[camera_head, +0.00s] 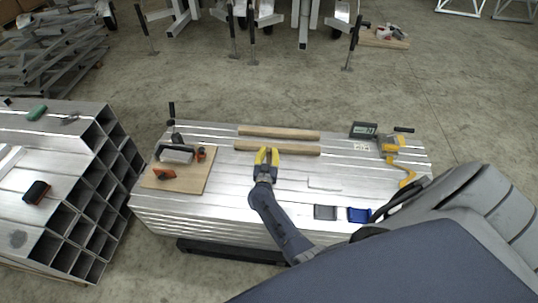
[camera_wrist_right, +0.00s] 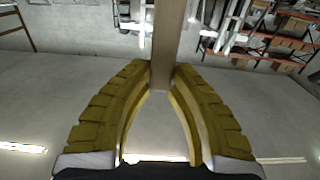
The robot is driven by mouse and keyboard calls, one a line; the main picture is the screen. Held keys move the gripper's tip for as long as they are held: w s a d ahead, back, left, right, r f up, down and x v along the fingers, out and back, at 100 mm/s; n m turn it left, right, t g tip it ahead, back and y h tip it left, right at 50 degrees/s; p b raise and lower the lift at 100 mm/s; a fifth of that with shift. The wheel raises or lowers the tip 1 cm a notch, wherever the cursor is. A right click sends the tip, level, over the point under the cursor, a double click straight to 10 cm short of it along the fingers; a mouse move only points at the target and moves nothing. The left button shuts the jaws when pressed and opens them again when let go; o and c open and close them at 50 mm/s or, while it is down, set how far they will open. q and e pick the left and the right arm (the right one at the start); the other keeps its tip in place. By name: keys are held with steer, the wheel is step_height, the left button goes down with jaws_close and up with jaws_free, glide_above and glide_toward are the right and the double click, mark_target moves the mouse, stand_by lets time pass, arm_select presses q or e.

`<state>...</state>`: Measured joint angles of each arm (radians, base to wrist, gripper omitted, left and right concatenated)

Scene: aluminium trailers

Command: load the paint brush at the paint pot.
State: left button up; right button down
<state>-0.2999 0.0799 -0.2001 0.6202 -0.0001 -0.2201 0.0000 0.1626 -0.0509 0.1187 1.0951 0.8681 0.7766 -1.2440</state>
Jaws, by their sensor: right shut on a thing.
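My right gripper (camera_head: 267,155) is over the middle of the bench top, its yellow fingers in line with the nearer wooden stick (camera_head: 300,149). In the right wrist view my right gripper (camera_wrist_right: 161,82) is shut on a pale wooden bar (camera_wrist_right: 167,40), which runs from the fingertips up out of the picture. I cannot tell whether this bar is the nearer stick or a brush handle. No paint pot or brush bristles can be made out. My left gripper is not in view.
The metal-topped stack (camera_head: 225,215) carries another stick (camera_head: 278,132), a wooden board (camera_head: 197,181) with tools, a small display (camera_head: 363,130), a yellow clamp (camera_head: 390,145), a grey box (camera_head: 325,212) and a blue box (camera_head: 358,215). Stacked tubes (camera_head: 60,150) stand left.

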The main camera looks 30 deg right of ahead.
steer(key=shift+r, duration=2.05)
